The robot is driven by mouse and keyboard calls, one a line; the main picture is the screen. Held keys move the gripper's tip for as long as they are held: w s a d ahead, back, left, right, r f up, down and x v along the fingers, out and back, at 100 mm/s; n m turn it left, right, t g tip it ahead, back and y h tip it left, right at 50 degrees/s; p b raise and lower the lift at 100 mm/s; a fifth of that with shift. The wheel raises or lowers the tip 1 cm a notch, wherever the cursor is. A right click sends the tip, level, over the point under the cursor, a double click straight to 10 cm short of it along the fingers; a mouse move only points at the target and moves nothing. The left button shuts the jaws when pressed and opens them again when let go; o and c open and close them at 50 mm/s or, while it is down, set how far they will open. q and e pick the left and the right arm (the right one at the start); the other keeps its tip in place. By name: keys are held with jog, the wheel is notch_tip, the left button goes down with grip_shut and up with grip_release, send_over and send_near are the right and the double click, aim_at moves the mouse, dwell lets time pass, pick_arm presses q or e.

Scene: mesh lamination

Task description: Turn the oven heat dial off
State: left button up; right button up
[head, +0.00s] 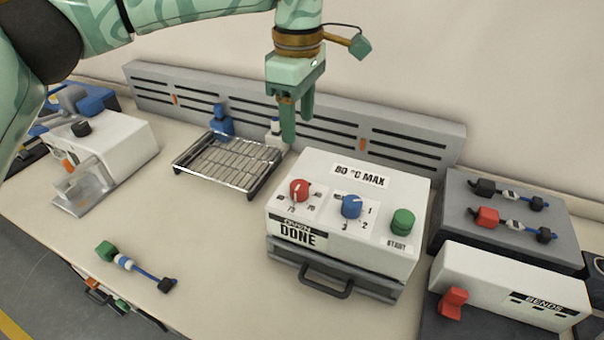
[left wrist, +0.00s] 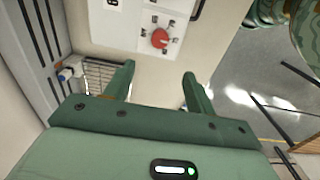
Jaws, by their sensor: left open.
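The oven (head: 345,215) is a white box with a front handle and a label that reads DONE. Its red heat dial (head: 299,189) is at the left of the sloped top, with numbers around it. A blue dial (head: 351,206) and a green start button (head: 402,221) sit to its right. My left gripper (head: 296,122) is open and empty, pointing down above and behind the oven, apart from the dial. In the left wrist view, the red dial (left wrist: 159,38) is ahead of the open fingers (left wrist: 158,85). My right gripper is not in view.
A wire rack (head: 228,163) stands left of the oven. A white machine (head: 100,150) is at the far left. A cable piece (head: 135,266) lies on the front table. A white box with a red lever (head: 510,285) and a grey cable tray (head: 505,215) are close at right.

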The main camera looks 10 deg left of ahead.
pick_arm(q)
jog(key=b, duration=0.1)
send_over(300, 184)
notch_tip(300, 184, down, 5)
notch_tip(300, 184, down, 9)
jog(key=shift+r+b, duration=0.2)
jog(key=shift+b, duration=0.85)
jog(key=shift+f, duration=0.55)
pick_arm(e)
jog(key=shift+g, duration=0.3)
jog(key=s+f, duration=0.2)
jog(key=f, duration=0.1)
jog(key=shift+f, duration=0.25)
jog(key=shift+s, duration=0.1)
pick_arm(q)
jog(key=c, duration=1)
